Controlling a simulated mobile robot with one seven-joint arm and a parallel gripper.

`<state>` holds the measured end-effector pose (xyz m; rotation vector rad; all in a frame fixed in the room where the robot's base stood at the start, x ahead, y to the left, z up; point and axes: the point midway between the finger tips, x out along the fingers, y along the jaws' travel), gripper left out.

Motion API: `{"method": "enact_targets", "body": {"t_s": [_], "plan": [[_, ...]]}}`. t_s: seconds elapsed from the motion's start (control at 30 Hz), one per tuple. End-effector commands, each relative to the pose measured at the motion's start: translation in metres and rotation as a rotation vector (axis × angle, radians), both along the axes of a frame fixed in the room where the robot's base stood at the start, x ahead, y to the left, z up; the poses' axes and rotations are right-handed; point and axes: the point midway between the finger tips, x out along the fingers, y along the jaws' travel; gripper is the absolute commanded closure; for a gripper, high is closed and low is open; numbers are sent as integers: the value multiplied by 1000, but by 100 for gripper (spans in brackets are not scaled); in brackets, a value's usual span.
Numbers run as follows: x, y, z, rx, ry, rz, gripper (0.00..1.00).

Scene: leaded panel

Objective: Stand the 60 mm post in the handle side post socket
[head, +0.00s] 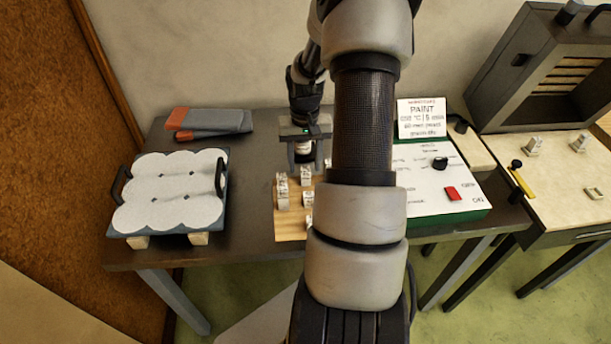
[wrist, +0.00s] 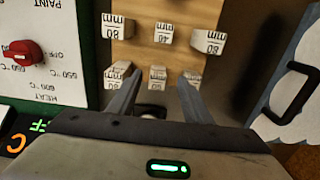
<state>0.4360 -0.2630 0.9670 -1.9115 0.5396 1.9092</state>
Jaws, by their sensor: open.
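Several pale posts with black mm labels stand on a wooden board (head: 290,226). In the wrist view the labels are upside down; one post (wrist: 157,77) shows between the fingertips of my gripper (wrist: 160,80), and I cannot tell whether they surround it or hang above it. My gripper (head: 305,160) is open, pointing down over the board's back edge. Other posts (wrist: 114,26) stand beyond; which reads 60 mm is not certain. The white scalloped plate (head: 170,190) on the left, with black handles (head: 219,178), has small dark marks; I cannot tell which is the handle side post socket.
A green-edged control panel (head: 440,205) with a red switch stands right of the board, partly behind my arm. Grey and orange gloves (head: 208,122) lie at the back left. A kiln (head: 540,75) stands at far right. Bare table lies between plate and board.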

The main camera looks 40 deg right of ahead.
Motion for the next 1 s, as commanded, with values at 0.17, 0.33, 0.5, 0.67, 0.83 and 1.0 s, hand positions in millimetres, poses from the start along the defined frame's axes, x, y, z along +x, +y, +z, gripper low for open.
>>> {"method": "enact_targets", "body": {"t_s": [0.17, 0.33, 0.5, 0.67, 0.83, 1.0], "plan": [[3, -5, -25, 3, 3, -1, 55], [4, -6, -46, 2, 3, 1, 55], [5, -7, -50, 0, 0, 0, 55], [5, -7, -50, 0, 0, 0, 61], [5, -7, -49, 1, 1, 0, 90], [5, -7, -49, 0, 0, 0, 100]]}}
